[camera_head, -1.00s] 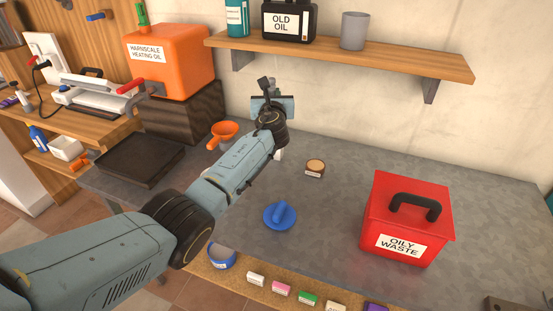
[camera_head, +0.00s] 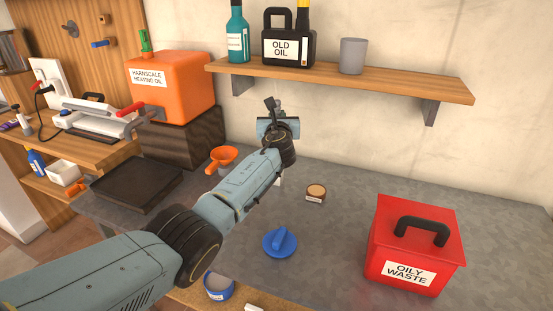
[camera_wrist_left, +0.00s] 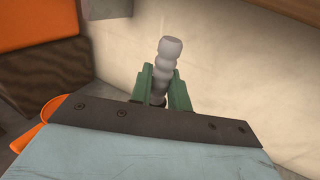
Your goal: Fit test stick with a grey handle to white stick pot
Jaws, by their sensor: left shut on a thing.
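My left gripper (camera_head: 271,104) is raised above the back of the grey bench, in front of the wall. In the left wrist view its two green fingers (camera_wrist_left: 161,82) are shut on the ribbed grey handle (camera_wrist_left: 168,50) of the test stick. The stick's lower part is hidden behind the gripper body. In the head view a small white thing (camera_head: 280,182) shows just beside my forearm on the bench. It is mostly hidden, and I cannot tell whether it is the white stick pot. My right gripper is not in view.
An orange funnel (camera_head: 221,157) lies left of my arm. A small round tin (camera_head: 316,193), a blue lid (camera_head: 280,243) and a red oily-waste box (camera_head: 414,248) stand to the right. A wooden shelf (camera_head: 345,80) with bottles and a grey cup (camera_head: 353,56) hangs above.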

